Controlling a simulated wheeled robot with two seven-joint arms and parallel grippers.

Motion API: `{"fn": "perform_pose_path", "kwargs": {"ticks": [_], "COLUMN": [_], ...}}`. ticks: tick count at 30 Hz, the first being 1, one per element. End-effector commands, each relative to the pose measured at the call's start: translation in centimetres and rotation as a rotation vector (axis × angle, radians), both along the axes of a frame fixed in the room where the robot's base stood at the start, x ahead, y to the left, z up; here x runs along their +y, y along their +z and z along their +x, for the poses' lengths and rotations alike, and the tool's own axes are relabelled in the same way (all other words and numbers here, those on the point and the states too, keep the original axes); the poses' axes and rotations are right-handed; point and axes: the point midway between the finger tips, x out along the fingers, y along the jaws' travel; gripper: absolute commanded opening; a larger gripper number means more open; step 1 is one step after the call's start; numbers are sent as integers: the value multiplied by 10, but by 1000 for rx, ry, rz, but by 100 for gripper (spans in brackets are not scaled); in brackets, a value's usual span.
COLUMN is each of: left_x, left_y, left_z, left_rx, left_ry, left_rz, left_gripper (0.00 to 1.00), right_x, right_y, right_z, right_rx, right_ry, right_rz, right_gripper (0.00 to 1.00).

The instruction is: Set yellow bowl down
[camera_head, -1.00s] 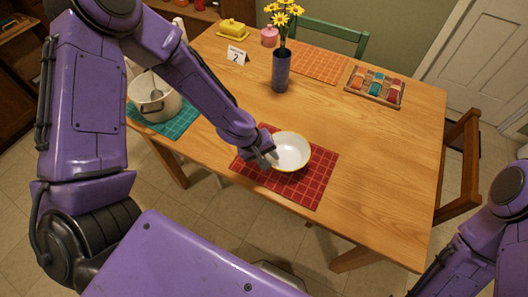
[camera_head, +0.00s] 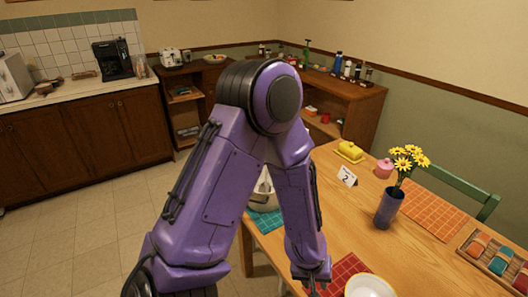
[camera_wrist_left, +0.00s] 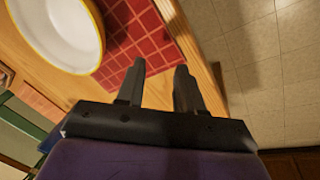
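The yellow bowl (camera_head: 370,288), white inside with a yellow rim, sits upright at the bottom edge of the head view, partly cut off. In the left wrist view the bowl (camera_wrist_left: 62,32) rests on the red checked placemat (camera_wrist_left: 150,42), reaching over its edge. My left gripper (camera_head: 316,288) is beside the bowl on its left in the head view. In the left wrist view its two fingers (camera_wrist_left: 159,84) are apart with nothing between them, clear of the rim. My right gripper is out of view.
The wooden table (camera_head: 345,222) also holds a blue vase (camera_head: 389,207) with yellow flowers, a number card (camera_head: 347,176), a yellow butter dish (camera_head: 350,151), a pink jar (camera_head: 384,168) and a tray (camera_head: 493,258) of colored items. A pot on a teal mat (camera_head: 266,219) is partly behind my left arm.

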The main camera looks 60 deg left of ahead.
Motion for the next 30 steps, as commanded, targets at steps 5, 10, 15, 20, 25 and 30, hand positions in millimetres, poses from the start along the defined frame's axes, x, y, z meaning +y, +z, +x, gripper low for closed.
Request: {"fn": "perform_pose_path", "kwargs": {"ticks": [5,10,15,20,25,30], "left_x": [40,48,47,47,48,48], "left_y": [-89,-126,-133,-133,-156,-164], "left_z": [-79,-141,-161,-160,-160,-160], "left_rx": [47,8,-21,-26,-24,-24], "left_ry": [-42,-117,-135,-134,-133,-133], "left_rz": [293,403,417,418,417,417], "left_gripper": [36,36,36,36,36,36], "right_x": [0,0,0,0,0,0], "right_y": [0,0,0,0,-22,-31], "right_z": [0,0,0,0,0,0], "right_rx": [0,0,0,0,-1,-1], "right_ry": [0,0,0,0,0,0], "right_rz": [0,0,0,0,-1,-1], "right_gripper": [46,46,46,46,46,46]}}
